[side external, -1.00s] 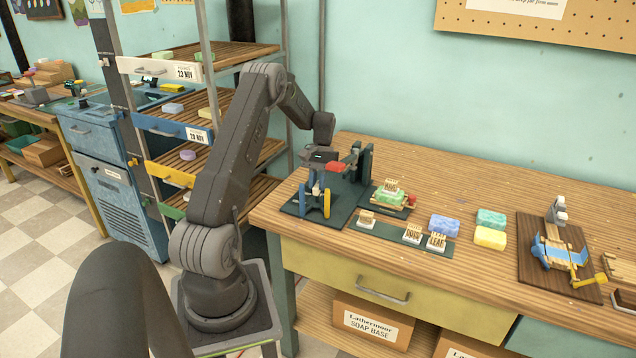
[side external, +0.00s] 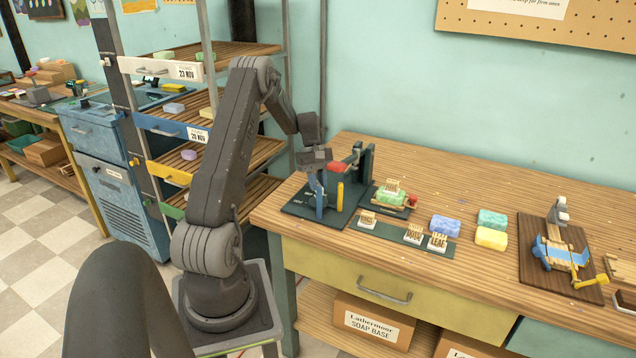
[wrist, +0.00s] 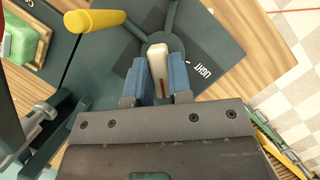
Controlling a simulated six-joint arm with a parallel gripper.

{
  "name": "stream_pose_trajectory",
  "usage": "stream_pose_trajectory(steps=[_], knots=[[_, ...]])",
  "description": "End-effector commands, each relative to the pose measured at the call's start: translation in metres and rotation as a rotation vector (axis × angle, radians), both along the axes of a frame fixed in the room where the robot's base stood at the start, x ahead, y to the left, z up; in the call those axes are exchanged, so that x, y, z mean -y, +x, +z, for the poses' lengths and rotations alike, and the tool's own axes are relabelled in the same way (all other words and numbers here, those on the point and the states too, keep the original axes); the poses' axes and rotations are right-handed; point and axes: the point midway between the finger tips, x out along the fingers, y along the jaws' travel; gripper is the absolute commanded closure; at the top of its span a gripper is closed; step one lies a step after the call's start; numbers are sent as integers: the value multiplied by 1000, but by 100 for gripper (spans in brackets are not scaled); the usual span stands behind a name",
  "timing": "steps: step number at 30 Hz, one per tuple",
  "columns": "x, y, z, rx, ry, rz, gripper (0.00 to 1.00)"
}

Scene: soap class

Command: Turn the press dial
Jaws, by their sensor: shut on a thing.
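The press (side external: 366,163) stands on a dark base at the left end of the bench. Its dial has dark arms around a hub, with a yellow post (side external: 340,192) on one arm; that yellow post also shows in the wrist view (wrist: 95,20). My gripper (wrist: 160,82) is low over the dial, its two blue fingers shut on a cream post (wrist: 158,62) of the dial. A thin red mark shows between the fingers. The word LIGHT (wrist: 203,70) is printed on the base beside them. In the side view my gripper (side external: 320,203) hides part of the dial.
A red lever grip (side external: 337,168) is close to my wrist. A green soap (side external: 390,197) lies right of the press, with several stamps (side external: 413,233) on a green strip in front. Colored soaps (side external: 445,225) and a wooden board (side external: 562,275) are farther right.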

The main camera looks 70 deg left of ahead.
Motion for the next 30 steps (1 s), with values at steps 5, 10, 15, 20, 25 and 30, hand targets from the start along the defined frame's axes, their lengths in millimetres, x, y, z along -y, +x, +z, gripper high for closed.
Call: stream_pose_trajectory(steps=[5, 10, 15, 20, 25, 30], knots=[[-2, 0, 0, 2, 6, 20, 100], [-2, 0, 0, 2, 7, 23, 100], [-2, 0, 0, 2, 8, 20, 100], [-1, 0, 0, 1, 6, 20, 68], [-1, 0, 0, 1, 4, 20, 55], [-1, 0, 0, 0, 3, 20, 55]])
